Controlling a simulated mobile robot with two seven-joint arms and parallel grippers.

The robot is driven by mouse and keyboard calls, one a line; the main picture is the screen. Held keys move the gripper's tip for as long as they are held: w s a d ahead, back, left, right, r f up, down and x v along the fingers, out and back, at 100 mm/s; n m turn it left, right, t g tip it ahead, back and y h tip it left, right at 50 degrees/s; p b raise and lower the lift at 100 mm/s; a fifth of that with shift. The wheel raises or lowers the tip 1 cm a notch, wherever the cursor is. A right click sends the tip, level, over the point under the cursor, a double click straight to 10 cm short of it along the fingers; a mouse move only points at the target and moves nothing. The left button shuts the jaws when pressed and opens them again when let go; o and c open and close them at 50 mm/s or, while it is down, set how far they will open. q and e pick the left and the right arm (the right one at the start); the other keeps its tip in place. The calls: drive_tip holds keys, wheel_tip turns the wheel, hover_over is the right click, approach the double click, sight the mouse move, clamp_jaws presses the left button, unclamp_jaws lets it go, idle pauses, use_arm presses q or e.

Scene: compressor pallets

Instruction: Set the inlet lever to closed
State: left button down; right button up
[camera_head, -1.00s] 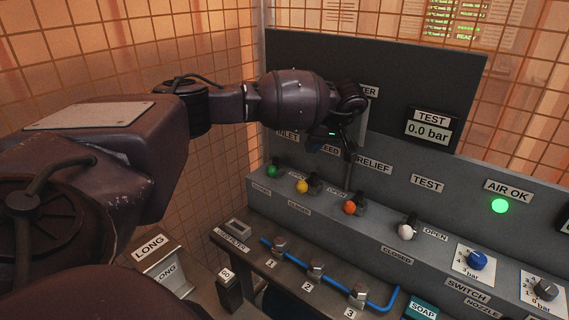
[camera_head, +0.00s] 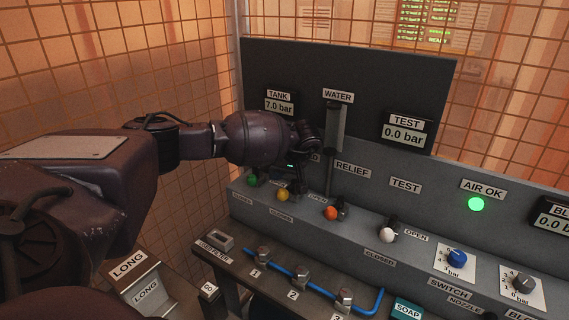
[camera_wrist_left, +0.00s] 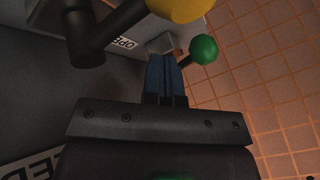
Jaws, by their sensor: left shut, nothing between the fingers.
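The inlet lever has a green ball knob (camera_head: 252,180) and stands at the left end of the grey panel. In the left wrist view the green knob (camera_wrist_left: 204,50) is just right of my fingertips; I cannot tell if they touch. The feed lever's yellow knob (camera_head: 283,195) is beside it, and it shows at the top of the left wrist view (camera_wrist_left: 180,8). My left gripper (camera_head: 297,188) is shut and empty, low over the panel near these two levers. Its arm hides the inlet label. My right gripper is out of view.
Orange (camera_head: 331,213) and white (camera_head: 387,235) knobbed levers stand farther right, then blue (camera_head: 457,257) and black (camera_head: 523,283) dials. A lower bench (camera_head: 232,254) with a blue pipe (camera_head: 312,285) runs in front. The tank display (camera_head: 280,105) reads 7.0 bar.

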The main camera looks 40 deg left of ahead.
sight(254, 175)
use_arm(q)
drive_tip(key=shift+s+a, duration=1)
drive_tip(key=shift+s, duration=0.05)
drive_tip(key=shift+s+a+f, duration=0.1)
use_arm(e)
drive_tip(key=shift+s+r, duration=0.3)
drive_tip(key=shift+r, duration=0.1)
use_arm(q)
drive_tip(key=shift+s+a+m+p, duration=0.1)
drive_tip(key=shift+s+m+p, duration=0.1)
drive_tip(key=shift+m+p, duration=0.1)
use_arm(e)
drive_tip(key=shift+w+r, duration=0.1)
